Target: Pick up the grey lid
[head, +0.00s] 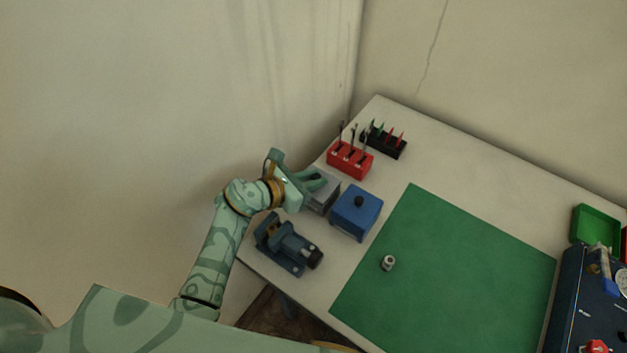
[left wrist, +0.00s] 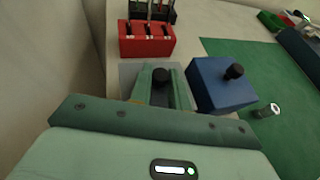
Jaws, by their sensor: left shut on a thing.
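The grey lid (left wrist: 130,72) shows in the left wrist view as a flat grey plate with a black knob (left wrist: 160,76). My left gripper (left wrist: 161,84) has its two green fingers on either side of that knob and is shut on it. In the head view my left gripper (head: 318,181) is at the grey box (head: 324,199) by the table's left edge, and its fingers partly cover the lid. I cannot tell whether the lid rests on the box or is slightly raised. My right gripper is not in view.
A blue box (head: 356,214) with a black knob stands close to the right. A red tool block (head: 349,162) and a black rack (head: 384,142) stand behind. A dark blue device (head: 288,246) is in front. The green mat (head: 455,270) is mostly clear, with a small metal piece (head: 388,263).

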